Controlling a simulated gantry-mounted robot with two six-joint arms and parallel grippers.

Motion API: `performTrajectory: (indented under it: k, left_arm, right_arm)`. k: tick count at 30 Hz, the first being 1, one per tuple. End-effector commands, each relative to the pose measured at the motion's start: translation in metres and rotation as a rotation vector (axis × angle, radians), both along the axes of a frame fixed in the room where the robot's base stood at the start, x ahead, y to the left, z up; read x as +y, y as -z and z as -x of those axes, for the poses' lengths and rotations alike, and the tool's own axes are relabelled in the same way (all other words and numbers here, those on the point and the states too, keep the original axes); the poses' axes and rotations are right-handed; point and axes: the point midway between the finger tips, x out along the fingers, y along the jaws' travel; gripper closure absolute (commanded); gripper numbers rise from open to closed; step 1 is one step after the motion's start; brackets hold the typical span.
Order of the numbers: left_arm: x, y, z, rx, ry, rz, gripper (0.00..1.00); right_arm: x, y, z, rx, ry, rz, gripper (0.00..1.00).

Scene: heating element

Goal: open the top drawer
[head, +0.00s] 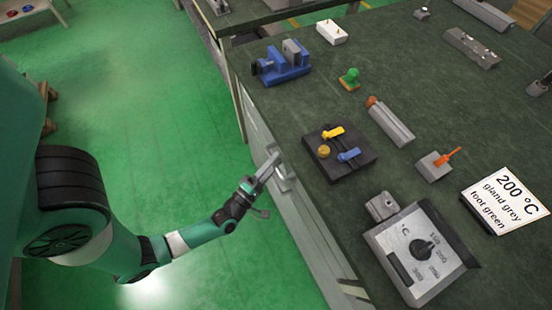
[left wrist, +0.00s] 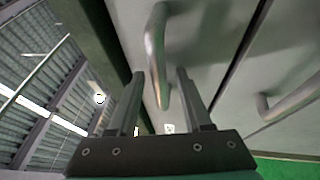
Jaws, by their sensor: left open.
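The top drawer (left wrist: 205,35) has a pale grey front just under the dark worktop edge, and looks closed. Its curved metal handle (left wrist: 158,50) shows in the left wrist view, with its lower end between the fingers of my left gripper (left wrist: 161,75). The gripper is open, and I see a gap on each side of the handle. In the head view my left gripper (head: 267,167) is at the cabinet front (head: 300,218), next to a handle (head: 286,180). The gripper partly hides the drawer front there. My right gripper is not in view.
A lower drawer's handle (left wrist: 290,100) is beside the gripper in the left wrist view. The green worktop (head: 350,205) holds a heater box with a dial (head: 422,250), a blue vise (head: 283,65), a black fixture (head: 340,165) and a sign (head: 505,200). The green floor (head: 160,130) left of the cabinet is clear.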

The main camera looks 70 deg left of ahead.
Motion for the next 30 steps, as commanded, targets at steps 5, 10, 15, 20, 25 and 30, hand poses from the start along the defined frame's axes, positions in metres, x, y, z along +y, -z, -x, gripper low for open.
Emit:
performTrajectory:
  k: [5, 10, 15, 20, 25, 30]
  left_arm:
    - [-0.0001, 0.0001, 0.0001, 0.0, 0.0, 0.0, 0.65]
    - [-0.0001, 0.0001, 0.0001, 0.0, 0.0, 0.0, 0.95]
    - [-0.0001, 0.0001, 0.0001, 0.0, 0.0, 0.0, 1.0]
    - [-0.0001, 0.0001, 0.0001, 0.0, 0.0, 0.0, 1.0]
    - [-0.0001, 0.0001, 0.0001, 0.0, 0.0, 0.0, 1.0]
    - [-0.0001, 0.0001, 0.0001, 0.0, 0.0, 0.0, 1.0]
  right_arm:
    - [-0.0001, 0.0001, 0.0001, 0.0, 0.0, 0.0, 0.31]
    - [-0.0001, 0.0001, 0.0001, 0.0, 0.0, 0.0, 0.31]
    - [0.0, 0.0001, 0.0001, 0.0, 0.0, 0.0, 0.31]
    - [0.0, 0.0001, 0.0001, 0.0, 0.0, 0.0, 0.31]
    - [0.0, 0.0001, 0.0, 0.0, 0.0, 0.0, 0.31]
    - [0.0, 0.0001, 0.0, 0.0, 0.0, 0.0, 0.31]
